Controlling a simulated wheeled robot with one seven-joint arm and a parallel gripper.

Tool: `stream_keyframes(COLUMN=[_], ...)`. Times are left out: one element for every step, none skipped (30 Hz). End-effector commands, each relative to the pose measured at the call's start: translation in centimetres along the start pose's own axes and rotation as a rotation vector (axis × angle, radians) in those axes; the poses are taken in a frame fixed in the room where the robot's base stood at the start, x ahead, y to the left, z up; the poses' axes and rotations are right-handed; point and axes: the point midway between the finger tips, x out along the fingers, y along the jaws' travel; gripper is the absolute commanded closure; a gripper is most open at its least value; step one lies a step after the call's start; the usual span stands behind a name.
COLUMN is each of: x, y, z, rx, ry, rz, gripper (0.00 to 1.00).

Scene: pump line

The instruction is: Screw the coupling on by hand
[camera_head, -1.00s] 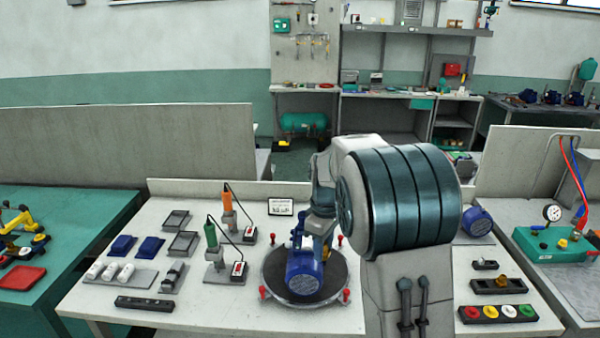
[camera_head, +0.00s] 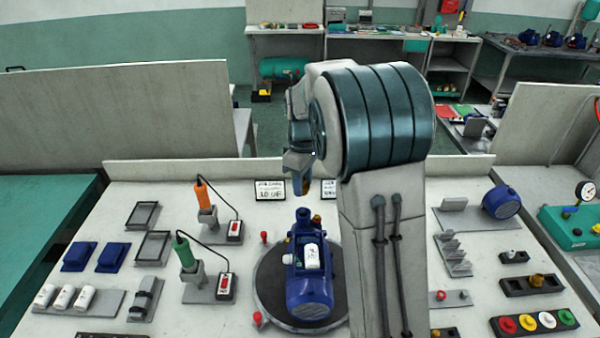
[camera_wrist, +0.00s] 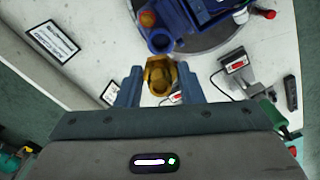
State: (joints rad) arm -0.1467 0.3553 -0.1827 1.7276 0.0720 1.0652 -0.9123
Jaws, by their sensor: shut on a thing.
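The blue pump (camera_head: 308,288) stands on a round dark turntable (camera_head: 268,290) in the middle of the bench. Its blue upright port (camera_head: 303,214) is at the far end, and the open port mouth (camera_wrist: 160,41) shows in the wrist view. In the wrist view the coupling is close to the port mouth, but contact is unclear. In the head view the coupling cannot be made out at my gripper (camera_head: 299,188).
An orange tool (camera_head: 203,194) and a green tool (camera_head: 184,250) stand on holders left of the turntable. Red knobs (camera_head: 264,238) ring the turntable. My arm hides part of the bench.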

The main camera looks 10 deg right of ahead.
Motion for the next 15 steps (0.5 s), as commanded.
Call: stream_keyframes(x=[0.2, 0.4, 0.6, 0.8, 1.0, 1.3, 1.5, 1.8, 2.1, 2.5, 2.8, 3.2, 3.5, 3.8, 4.2], y=[0.0, 0.0, 0.0, 0.0, 0.0, 0.0, 0.0, 0.0, 0.0, 0.0, 0.0, 0.0, 0.0, 0.0, 0.0], z=[0.0, 0.0, 0.0, 0.0, 0.0, 0.0, 0.0, 0.0, 0.0, 0.0, 0.0, 0.0, 0.1, 0.1, 0.1], rx=[0.001, 0.001, 0.002, 0.002, 0.002, 0.002, 0.002, 0.002, 0.001, 0.001, 0.001, 0.001, 0.001, 0.001, 0.001], ry=[0.0, 0.0, 0.0, 0.0, 0.0, 0.0, 0.0, 0.0, -0.001, -0.001, -0.001, -0.001, -0.001, -0.001, -0.001], rz=[0.0, 0.0, 0.0, 0.0, 0.0, -0.001, -0.001, -0.001, -0.001, -0.001, -0.001, -0.001, -0.001, -0.001, -0.001], gripper=[0.89, 0.89, 0.89, 0.89, 0.89, 0.89, 0.89, 0.89, 0.89, 0.89, 0.89, 0.89, 0.89, 0.89, 0.89])
